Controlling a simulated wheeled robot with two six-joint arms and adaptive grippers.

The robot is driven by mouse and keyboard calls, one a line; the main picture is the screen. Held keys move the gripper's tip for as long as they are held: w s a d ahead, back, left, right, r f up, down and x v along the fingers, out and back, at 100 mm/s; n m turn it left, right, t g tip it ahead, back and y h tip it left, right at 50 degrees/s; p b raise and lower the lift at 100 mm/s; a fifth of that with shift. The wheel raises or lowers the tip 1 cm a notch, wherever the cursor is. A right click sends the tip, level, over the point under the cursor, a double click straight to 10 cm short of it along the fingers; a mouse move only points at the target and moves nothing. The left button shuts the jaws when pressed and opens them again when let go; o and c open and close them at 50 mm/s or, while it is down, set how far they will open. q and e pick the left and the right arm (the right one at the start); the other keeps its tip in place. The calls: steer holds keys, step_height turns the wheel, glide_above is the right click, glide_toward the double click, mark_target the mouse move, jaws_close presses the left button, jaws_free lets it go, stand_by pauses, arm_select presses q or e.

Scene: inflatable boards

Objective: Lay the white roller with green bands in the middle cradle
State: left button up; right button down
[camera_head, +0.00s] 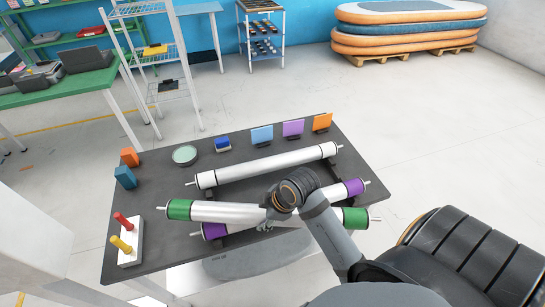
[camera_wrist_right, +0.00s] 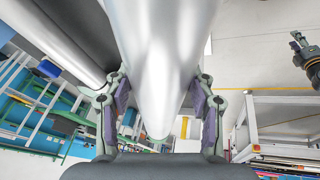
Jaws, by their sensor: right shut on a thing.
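The white roller with green bands (camera_head: 228,213) hangs over the near part of the dark table in the head view, its left green end toward the left and its right green end beyond my arm. My right gripper (camera_head: 268,217) is shut on its middle; in the right wrist view the fingers (camera_wrist_right: 163,112) close around the white barrel. A white roller with purple bands (camera_head: 355,187) lies below it, crossing it in the picture. A plain white roller (camera_head: 265,166) lies at the back on dark supports. The middle cradle is mostly hidden by my arm and the rollers.
A stand with red and yellow pegs (camera_head: 129,246), orange and blue blocks (camera_head: 125,177), a round green dish (camera_head: 185,154) and several upright coloured cards (camera_head: 293,129) line the table edges. A dark jointed part (camera_wrist_right: 307,55), perhaps my left arm, shows in the wrist view.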

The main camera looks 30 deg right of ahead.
steer(key=w, duration=0.1)
steer(key=w+d+n, duration=0.1)
steer(key=w, duration=0.1)
steer(key=w+f+n+p, duration=0.1)
steer(key=shift+w+d+f+g, duration=0.1)
steer(key=shift+w+d+g, duration=0.1)
steer(key=shift+g, duration=0.2)
steer(key=shift+w+d+f+n+y+p, duration=0.15)
steer(key=shift+w+d+n+y+p, duration=0.35)
steer(key=shift+w+d, duration=0.55)
steer(key=shift+w+d+r+n+p, duration=0.75)
steer(key=shift+w+d, duration=2.25)
steer(key=shift+d, duration=1.4)
step_height(320, 180, down, 6)
steer(key=b, duration=0.4)
steer(key=shift+r, duration=0.2)
arm_select(q)
steer(key=shift+s+a+f, duration=0.15)
steer(key=shift+s+a, duration=0.1)
steer(key=shift+a, duration=0.25)
steer(key=shift+s+a+f, duration=0.15)
steer(key=shift+s+a, duration=0.05)
steer(key=shift+a, duration=0.3)
steer(key=shift+r+p, duration=0.3)
steer(key=shift+r, duration=0.2)
steer(key=shift+f+b, duration=1.05)
arm_select(e)
steer(key=shift+f, duration=1.65)
